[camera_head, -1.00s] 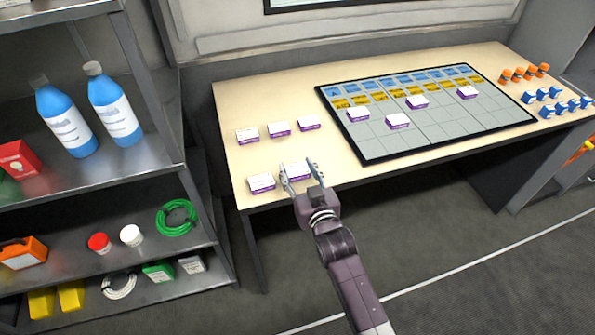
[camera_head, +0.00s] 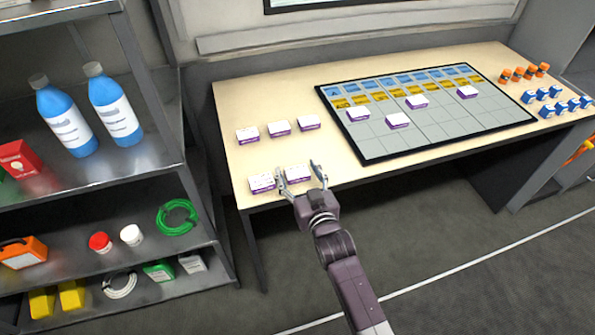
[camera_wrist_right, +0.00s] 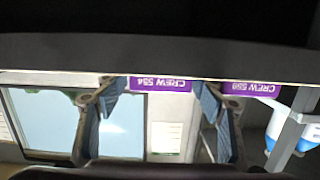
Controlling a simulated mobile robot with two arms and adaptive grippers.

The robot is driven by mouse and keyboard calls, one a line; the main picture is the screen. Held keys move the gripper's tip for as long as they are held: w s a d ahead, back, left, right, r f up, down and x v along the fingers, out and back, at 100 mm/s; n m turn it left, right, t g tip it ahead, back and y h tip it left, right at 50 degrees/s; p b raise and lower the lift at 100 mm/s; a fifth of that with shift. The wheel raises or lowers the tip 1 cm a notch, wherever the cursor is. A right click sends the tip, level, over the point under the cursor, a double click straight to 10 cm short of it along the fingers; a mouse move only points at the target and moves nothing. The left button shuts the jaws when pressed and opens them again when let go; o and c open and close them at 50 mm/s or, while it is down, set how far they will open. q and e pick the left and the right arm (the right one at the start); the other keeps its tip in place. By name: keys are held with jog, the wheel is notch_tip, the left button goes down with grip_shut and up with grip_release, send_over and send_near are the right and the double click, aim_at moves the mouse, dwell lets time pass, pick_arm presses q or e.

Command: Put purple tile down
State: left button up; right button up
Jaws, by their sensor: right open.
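My right gripper (camera_head: 300,172) is open at the table's front edge, its fingers spread on either side of a purple tile with a white top (camera_head: 297,173). The tile rests flat on the table, with gaps to the fingers. In the right wrist view the open fingers (camera_wrist_right: 160,100) flank this tile, whose upside-down label reads CREW 554 (camera_wrist_right: 160,84). A second purple tile (camera_head: 261,183) lies just left of it; it also shows in the wrist view (camera_wrist_right: 250,87). My left gripper is not in view.
Three more purple tiles (camera_head: 279,128) lie in a row behind. Several sit on the grid board (camera_head: 390,150) to the right. Orange and blue pieces (camera_head: 543,94) stand at the table's right end. A metal shelf (camera_head: 100,180) with bottles stands at left. Bare table lies between tiles and board.

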aim_at(301, 179)
jog(key=v, duration=0.8)
jog(key=shift+d+f+b, duration=0.2)
jog(key=shift+f+b, duration=0.15)
jog(key=shift+f, duration=0.1)
jog(key=shift+f, duration=0.1)
jog(key=s+d+f+g+h, duration=0.1)
jog(key=s+d+f+g, duration=0.3)
jog(key=f, duration=0.7)
jog(key=s+d+f+g+h, duration=0.1)
jog(key=s+f, duration=0.5)
jog(key=f, duration=0.5)
jog(key=s+d+f+g, duration=0.25)
jog(key=s+f, duration=0.25)
jog(key=f, duration=0.6)
jog(key=s+d+f+g+h, duration=0.1)
jog(key=s+d+f, duration=0.3)
jog(key=s, duration=0.6)
jog(key=s+d+f+g+h, duration=0.1)
jog(key=s+d+f+g, duration=0.2)
jog(key=s, duration=0.8)
jog(key=s+d+f+m+g+h, duration=0.1)
jog(key=s+d+f+g, duration=0.2)
jog(key=s+d+f, duration=0.3)
jog(key=s+f, duration=0.4)
jog(key=shift+s+d, duration=0.35)
jog(key=shift+s, duration=0.05)
